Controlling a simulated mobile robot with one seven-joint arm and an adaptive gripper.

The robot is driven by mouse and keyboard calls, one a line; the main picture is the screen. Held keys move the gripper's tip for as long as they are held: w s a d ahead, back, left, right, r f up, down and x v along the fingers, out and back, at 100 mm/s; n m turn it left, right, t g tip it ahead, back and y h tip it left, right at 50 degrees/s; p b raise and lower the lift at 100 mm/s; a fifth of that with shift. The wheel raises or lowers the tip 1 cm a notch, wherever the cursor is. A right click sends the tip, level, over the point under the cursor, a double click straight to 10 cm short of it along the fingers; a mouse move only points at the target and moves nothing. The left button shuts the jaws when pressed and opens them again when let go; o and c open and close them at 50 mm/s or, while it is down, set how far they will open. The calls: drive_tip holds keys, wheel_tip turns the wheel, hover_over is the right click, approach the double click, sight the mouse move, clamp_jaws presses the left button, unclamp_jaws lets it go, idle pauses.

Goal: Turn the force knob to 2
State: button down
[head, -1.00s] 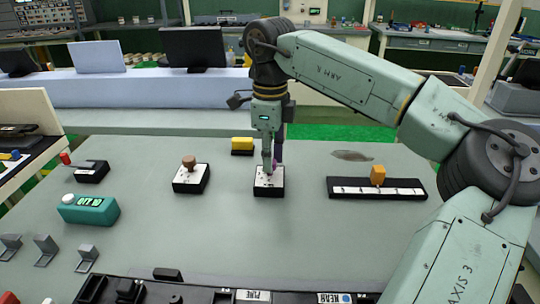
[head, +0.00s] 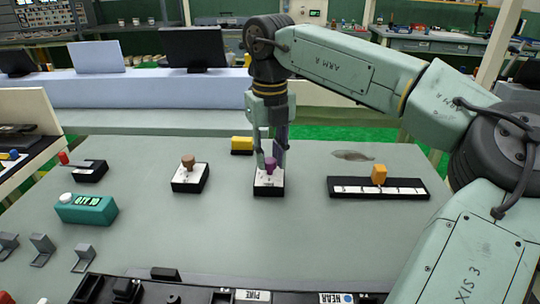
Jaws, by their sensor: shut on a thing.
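A purple knob (head: 269,164) stands on a small black box with a white dial face (head: 268,180) near the middle of the table. My gripper (head: 270,160) points straight down over this box, and its fingers are shut on the purple knob, one on each side. A brown knob (head: 188,161) stands on a similar box (head: 189,178) to the left, apart from my gripper. The marks on both dial faces are too small to read, so I cannot tell which knob is labelled force or where either one points.
A black slider strip with an orange handle (head: 379,174) lies to the right. A teal counter box (head: 87,209) and a small black box with a red-tipped lever (head: 91,172) are at left. Black trays (head: 215,291) line the front edge.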

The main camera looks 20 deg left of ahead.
sight(270, 160)
drive_tip(key=shift+m, duration=0.6)
drive_tip(key=c, duration=1.3)
unclamp_jaws()
drive_tip(key=shift+c, duration=0.2)
drive_tip(key=shift+r, duration=0.1)
wheel_tip(270, 160, up, 12)
